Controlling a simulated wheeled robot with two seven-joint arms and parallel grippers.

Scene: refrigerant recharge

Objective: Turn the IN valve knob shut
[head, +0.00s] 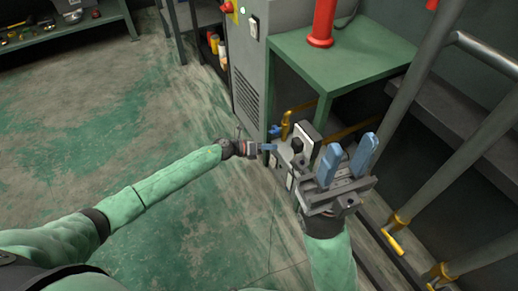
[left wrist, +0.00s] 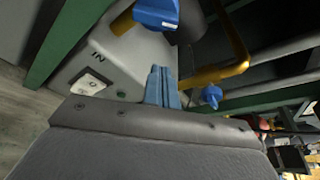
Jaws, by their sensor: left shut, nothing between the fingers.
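The IN valve knob is a blue knob (left wrist: 157,13) at the top of the left wrist view, on a brass fitting beside the printed IN label (left wrist: 97,55) of a grey unit (left wrist: 125,60). My left gripper (left wrist: 162,75) is shut and empty. Its blue fingertips lie just below the knob in that view; I cannot tell whether they touch. In the head view my left gripper (head: 268,147) is at the near-left side of the unit, close to a small blue valve handle (head: 275,131). My right gripper (head: 346,158) is open and empty, its fingers pointing up.
A second blue knob (left wrist: 212,95) sits by a yellow pipe (left wrist: 235,60). A green table (head: 345,60) carries a red cylinder (head: 323,22). A grey cabinet (head: 255,75) stands behind the unit. Pipes and railings (head: 450,160) crowd the right. The floor at left is clear.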

